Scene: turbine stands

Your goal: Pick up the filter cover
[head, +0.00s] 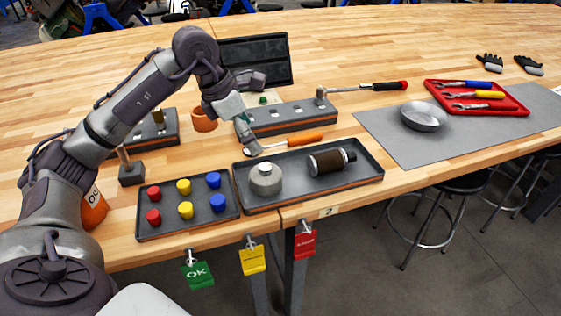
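A grey round part with a pale knob on top (265,179), which looks like the filter cover, sits in the left half of a dark tray (337,189) at the table's front edge. My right gripper is not in view.
An orange-handled tool (293,142) lies right beside the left gripper. A tray of red, yellow and blue caps (161,232) stands at left. A metal bowl (423,117) sits on a grey mat (386,138). A red tool tray (513,107) is farther right.

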